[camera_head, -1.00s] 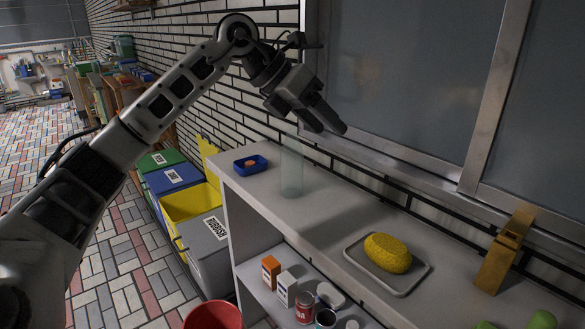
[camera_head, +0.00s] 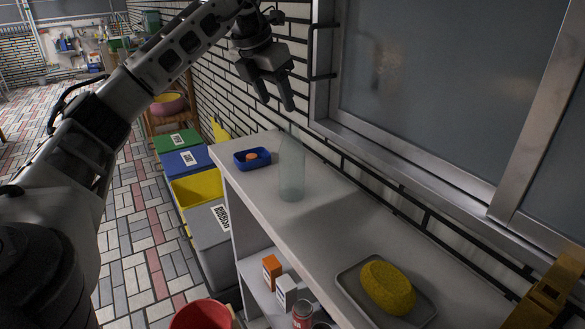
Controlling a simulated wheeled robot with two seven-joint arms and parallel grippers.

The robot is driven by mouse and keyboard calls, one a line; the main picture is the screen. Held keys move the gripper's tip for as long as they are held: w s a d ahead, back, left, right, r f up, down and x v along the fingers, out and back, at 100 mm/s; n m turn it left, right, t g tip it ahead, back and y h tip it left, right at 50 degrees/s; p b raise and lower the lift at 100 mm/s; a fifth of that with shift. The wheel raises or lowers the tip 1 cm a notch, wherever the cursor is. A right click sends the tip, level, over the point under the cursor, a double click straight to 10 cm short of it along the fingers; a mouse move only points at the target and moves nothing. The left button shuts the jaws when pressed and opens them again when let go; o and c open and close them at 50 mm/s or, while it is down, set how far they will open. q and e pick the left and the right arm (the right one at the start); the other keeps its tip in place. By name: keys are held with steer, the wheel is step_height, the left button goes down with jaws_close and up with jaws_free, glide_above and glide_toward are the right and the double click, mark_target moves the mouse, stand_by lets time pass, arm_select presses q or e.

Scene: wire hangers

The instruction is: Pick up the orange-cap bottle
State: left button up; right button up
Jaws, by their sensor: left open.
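A clear, pale greenish bottle (camera_head: 291,172) stands upright on the grey counter (camera_head: 335,236). I see no orange cap on it. A small orange round piece (camera_head: 251,156) lies in a blue dish (camera_head: 262,163) just left of the bottle. My left gripper (camera_head: 275,104) is open and empty, with its fingers pointing down. In the picture it is above the bottle and slightly to its left, apart from it.
A yellow sponge (camera_head: 386,287) lies on a grey tray (camera_head: 350,287) on the counter's near part. A framed window (camera_head: 430,90) and brick wall rise behind. Small boxes (camera_head: 285,291) and cans (camera_head: 302,314) stand on the shelf below. Coloured bins (camera_head: 197,188) stand left of the counter.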

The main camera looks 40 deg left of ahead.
mark_target(291, 121)
arm_select(q)
steer(key=x, duration=0.2)
steer(key=p+x, duration=0.1)
steer(key=x, duration=0.1)
steer(key=w+d+x, duration=0.1)
steer(key=x, duration=0.2)
steer(key=shift+r, duration=0.2)
steer(key=shift+w+f, duration=0.25)
steer(key=shift+f, duration=0.3)
jaws_close()
